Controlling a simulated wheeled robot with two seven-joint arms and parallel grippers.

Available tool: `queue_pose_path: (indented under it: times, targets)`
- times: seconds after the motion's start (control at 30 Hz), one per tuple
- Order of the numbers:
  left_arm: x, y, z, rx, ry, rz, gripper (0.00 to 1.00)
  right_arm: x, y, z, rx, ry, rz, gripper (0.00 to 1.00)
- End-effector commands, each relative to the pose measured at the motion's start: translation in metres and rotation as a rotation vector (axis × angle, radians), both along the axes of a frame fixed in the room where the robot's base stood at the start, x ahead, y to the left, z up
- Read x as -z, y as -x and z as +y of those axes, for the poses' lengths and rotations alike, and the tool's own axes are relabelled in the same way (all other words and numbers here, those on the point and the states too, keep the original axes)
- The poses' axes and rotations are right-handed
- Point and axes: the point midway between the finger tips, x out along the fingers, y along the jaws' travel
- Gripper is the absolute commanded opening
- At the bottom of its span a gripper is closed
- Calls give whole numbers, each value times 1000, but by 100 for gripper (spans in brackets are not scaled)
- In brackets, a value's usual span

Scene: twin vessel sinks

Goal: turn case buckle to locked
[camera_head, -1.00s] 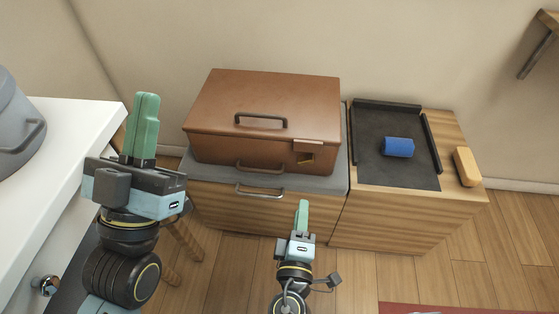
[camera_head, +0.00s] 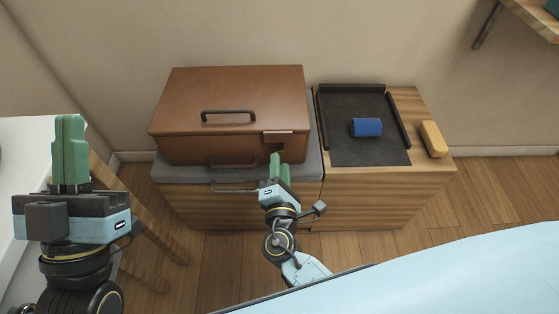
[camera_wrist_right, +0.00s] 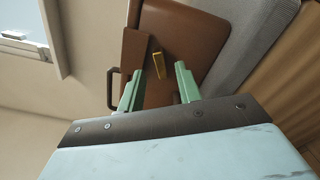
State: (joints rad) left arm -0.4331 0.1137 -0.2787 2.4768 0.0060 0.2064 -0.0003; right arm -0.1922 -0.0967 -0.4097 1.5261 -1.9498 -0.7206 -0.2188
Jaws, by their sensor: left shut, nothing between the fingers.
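A brown case (camera_head: 230,100) with a closed lid lies on a grey pad on a wooden cabinet. Its brass buckle (camera_wrist_right: 158,66) shows in the right wrist view on the case front, under a brown flap (camera_head: 280,133). In the head view I cannot make the buckle out clearly near my right gripper (camera_head: 280,158). That gripper is open, its green fingers apart on either side of the buckle in the right wrist view (camera_wrist_right: 159,74); I cannot tell whether they touch it. My left gripper (camera_head: 70,120) is shut and empty, far left of the case.
A dark tray (camera_head: 340,149) with a blue roll (camera_head: 367,127) is right of the case, beside a yellow block (camera_head: 433,139). A drawer handle (camera_head: 235,188) sticks out below the case. A white counter (camera_head: 20,150) stands at the left.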

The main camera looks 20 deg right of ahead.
Motion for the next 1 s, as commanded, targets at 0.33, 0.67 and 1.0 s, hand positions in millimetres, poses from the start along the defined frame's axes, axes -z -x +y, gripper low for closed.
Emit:
queue_pose_path:
  times: [0.33, 0.67, 1.0]
  targets:
    - [-5, 7, 2, 0, 23, -79, 0, 0, -27, -8, 0, -1, 1, 35]
    - [-5, 7, 2, 0, 24, -80, 0, 0, -27, -8, 0, -1, 1, 21]
    - [-5, 7, 2, -1, 24, -78, 0, 0, -27, -7, -1, 1, 1, 0]
